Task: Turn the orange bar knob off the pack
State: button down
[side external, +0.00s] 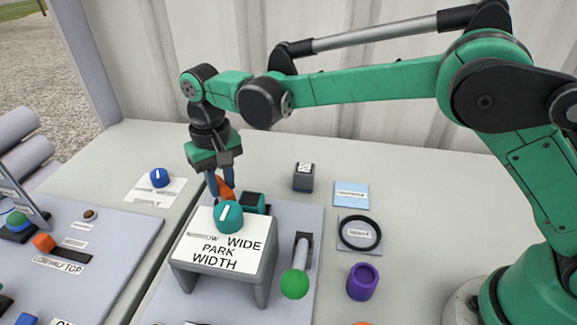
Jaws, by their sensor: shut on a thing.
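The orange bar knob (225,189) shows between the fingers of my gripper (221,186), behind a small raised stand. My gripper points down and its blue-grey fingers are shut on the orange knob. The lower part of the knob and whatever it sits on are hidden by the stand and a teal knob (228,217). I cannot tell which way the bar is turned. No label reading "pack" is legible here.
The stand (262,262) reads "WIDE PARK WIDTH" and rises in front of my gripper. A dark teal block (252,202) sits close right of the fingers. A green-balled lever (295,284), a purple cup (362,281) and a black ring (360,233) lie further right.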

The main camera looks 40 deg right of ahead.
aim_at(222, 184)
jog(key=m, duration=0.4)
jog(key=shift+m, duration=2.9)
jog(key=c, duration=0.7)
grip_release()
jog(key=shift+r, duration=2.85)
